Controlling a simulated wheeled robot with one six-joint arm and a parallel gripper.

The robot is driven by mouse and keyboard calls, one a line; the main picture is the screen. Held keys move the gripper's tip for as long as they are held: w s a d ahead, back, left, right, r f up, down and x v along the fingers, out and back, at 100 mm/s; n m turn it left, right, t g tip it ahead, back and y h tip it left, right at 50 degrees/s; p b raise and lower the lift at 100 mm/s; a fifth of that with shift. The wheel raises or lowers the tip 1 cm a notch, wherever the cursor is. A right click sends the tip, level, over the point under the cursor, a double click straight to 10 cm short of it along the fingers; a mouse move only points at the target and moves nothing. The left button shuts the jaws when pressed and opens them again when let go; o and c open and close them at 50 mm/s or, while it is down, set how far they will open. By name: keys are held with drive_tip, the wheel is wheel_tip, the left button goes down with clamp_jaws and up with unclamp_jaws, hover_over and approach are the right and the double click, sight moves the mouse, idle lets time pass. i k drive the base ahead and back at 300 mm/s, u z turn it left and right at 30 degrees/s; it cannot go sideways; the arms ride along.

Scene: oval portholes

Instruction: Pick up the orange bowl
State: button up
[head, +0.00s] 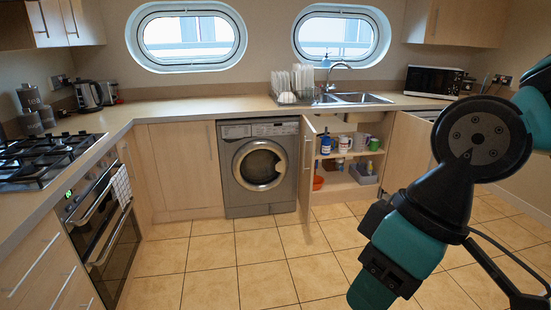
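An orange bowl (318,183) sits low inside the open cabinet under the sink, at its left side. It is small in the head view, and the open left door (307,180) partly hides it. My arm, teal and black, fills the right foreground. I cannot make out any gripper fingertips in this view. The bowl is well away from the visible arm, across the floor.
The cabinet shelf (350,154) holds a blue bottle (325,145) and several containers. A grey box (363,174) is on the cabinet floor. The right door (405,150) stands open. A washing machine (260,168) is left of the cabinet. The tiled floor (265,260) is clear.

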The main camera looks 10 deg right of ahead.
sight(319, 181)
drive_tip(key=z, duration=0.7)
drive_tip(key=i, duration=1.7)
drive_tip(key=z, duration=0.35)
drive_tip(key=i, duration=1.95)
drive_tip(key=u, duration=1.1)
drive_tip(key=i, duration=0.85)
drive_tip(key=u, duration=0.4)
